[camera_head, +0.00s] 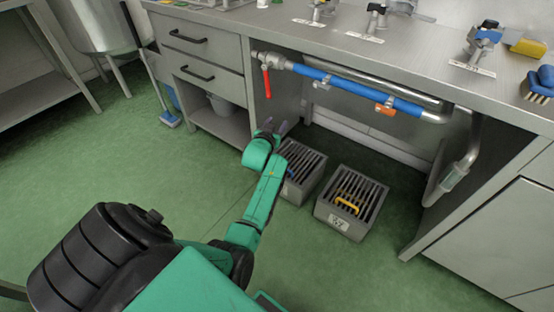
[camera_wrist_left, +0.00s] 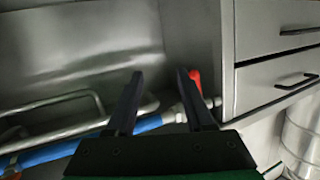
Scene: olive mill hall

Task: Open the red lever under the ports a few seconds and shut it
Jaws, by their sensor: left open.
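The red lever (camera_head: 267,82) hangs down from a valve (camera_head: 268,60) at the left end of the blue pipe (camera_head: 345,82), under the worktop. My left gripper (camera_head: 277,128) is open and empty, below the lever in the head view. In the left wrist view the red lever (camera_wrist_left: 194,84) shows just beyond the right finger of the left gripper (camera_wrist_left: 160,80), partly hidden by it. Whether finger and lever touch, I cannot tell. My right gripper is not in view.
Drawers (camera_head: 205,75) flank the lever on the left. An orange handle (camera_head: 386,106) hangs farther along the pipe. The green floor at left is open.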

